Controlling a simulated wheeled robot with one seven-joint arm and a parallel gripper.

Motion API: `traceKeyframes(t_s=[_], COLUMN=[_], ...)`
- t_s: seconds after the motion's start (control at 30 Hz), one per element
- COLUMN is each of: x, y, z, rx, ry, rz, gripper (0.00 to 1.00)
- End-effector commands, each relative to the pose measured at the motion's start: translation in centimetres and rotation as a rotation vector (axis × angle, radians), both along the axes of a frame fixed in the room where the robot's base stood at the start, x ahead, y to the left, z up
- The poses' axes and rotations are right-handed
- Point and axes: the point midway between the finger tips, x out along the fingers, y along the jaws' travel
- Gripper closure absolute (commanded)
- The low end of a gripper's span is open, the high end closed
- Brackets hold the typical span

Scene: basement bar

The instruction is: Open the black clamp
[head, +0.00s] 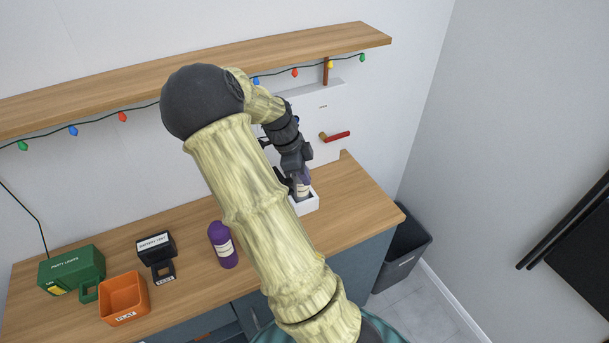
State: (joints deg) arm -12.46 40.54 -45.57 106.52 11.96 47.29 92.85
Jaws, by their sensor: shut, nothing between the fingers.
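My gripper (291,184) is dark grey and points down at the white tray near the back of the counter. My arm hides much of the panel and part of the tray.
A second purple bottle (222,245) stands left of my arm. An orange bin (124,298), a black battery tester (156,247) and a green box (72,268) stand farther left. A wooden shelf (200,71) with coloured lights runs above. The counter's right end (365,205) is clear.

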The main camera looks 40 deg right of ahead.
Motion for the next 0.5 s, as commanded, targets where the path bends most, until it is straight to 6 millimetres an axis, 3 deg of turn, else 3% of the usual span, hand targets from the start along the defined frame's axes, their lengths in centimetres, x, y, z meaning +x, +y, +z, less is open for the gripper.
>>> traceKeyframes(t_s=[0.5], x=[0.8], y=[0.8], z=[5.6], rx=[-0.001], ry=[0.0], rz=[-0.008], gripper=[1.0])
